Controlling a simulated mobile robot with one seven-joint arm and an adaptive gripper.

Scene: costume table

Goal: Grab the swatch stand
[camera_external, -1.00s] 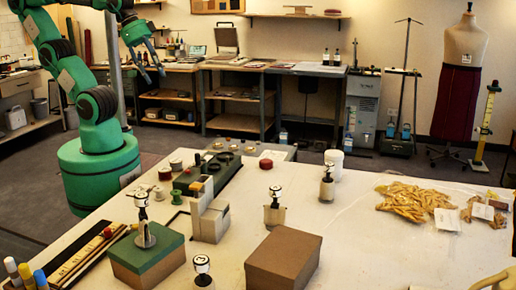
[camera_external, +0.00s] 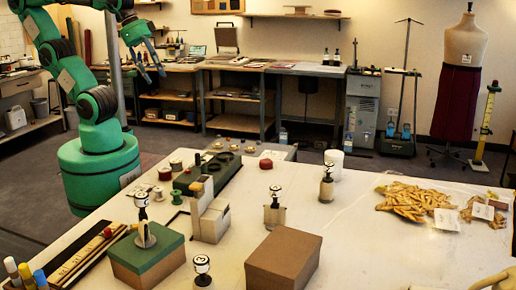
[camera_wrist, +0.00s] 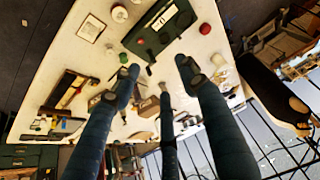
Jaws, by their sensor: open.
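Several small stands with round black-and-white heads are on the table, and I cannot tell which is the swatch stand. One stand (camera_external: 145,236) is on top of a green-lidded box (camera_external: 147,258). Another stand (camera_external: 202,268) is near the front edge, one (camera_external: 274,213) is mid-table, and one (camera_external: 327,187) is further back. My gripper (camera_external: 152,72) is raised at the upper left, beyond the table's far left edge, open and empty, apart from all of them. In the wrist view its spread fingers (camera_wrist: 155,72) hang over the table, partly hiding small objects below.
A brown box (camera_external: 284,258) stands at the front centre. A white cup (camera_external: 334,163) stands at the back. Tan pieces (camera_external: 410,198) are piled right. The right-centre tabletop is clear.

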